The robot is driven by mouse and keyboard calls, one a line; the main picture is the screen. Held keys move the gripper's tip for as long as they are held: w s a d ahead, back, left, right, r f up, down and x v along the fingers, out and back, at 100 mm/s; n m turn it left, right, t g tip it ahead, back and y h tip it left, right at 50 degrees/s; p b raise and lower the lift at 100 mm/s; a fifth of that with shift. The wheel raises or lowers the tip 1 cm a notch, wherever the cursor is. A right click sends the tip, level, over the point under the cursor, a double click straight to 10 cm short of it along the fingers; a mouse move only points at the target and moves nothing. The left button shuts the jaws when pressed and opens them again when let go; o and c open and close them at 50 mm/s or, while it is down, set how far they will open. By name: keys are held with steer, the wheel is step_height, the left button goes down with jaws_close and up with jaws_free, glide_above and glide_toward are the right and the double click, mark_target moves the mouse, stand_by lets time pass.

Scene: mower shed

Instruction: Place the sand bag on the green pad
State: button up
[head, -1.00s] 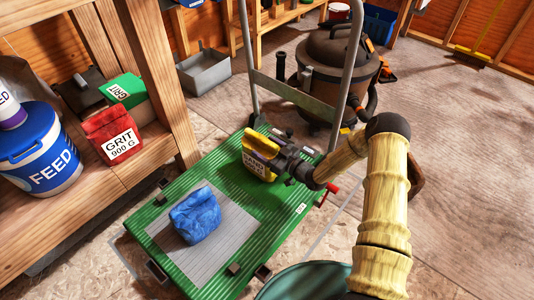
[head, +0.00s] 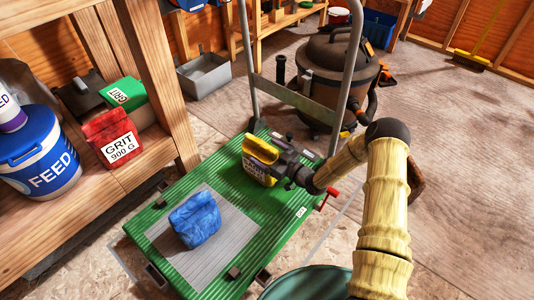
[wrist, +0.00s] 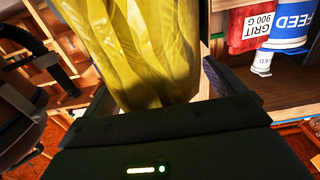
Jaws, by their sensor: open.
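The yellow sand bag (head: 257,172), with a white label, is at the far part of the green ribbed surface (head: 262,203) on the flat cart. It appears upright on that green surface, but its lower edge is partly unclear. My gripper (head: 278,163) is at the bag's right side, with its jaws open around it. In the wrist view the yellow bag (wrist: 145,50) fills the space between the dark fingers of my gripper (wrist: 150,85). No other green pad is clearly distinguishable.
A blue bag (head: 195,218) sits on a grey pad (head: 232,226) on the cart's near half. The cart's upright handle (head: 347,85) stands behind the sand bag. A brown vacuum (head: 335,70) is beyond it. A shelf at left holds a red grit bag (head: 112,137) and feed bucket (head: 38,150).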

steer(key=p+v, duration=0.5)
steer(key=v, duration=0.7)
steer(key=shift+p, duration=0.35)
steer(key=d+r+m+g+h, duration=0.35)
steer(key=d+r+h, duration=0.45)
steer(key=r+h, duration=0.4)
steer(key=s+r+m+g+h, duration=0.1)
steer(key=s+r+m+g, duration=0.1)
steer(key=s+r, duration=0.4)
steer(key=s+r+m+g+h, duration=0.1)
steer(key=s+r+m+g, duration=0.2)
steer(key=s, duration=1.1)
step_height(320, 180, up, 4)
steer(key=shift+f+m, duration=0.1)
steer(key=shift+m, duration=0.85)
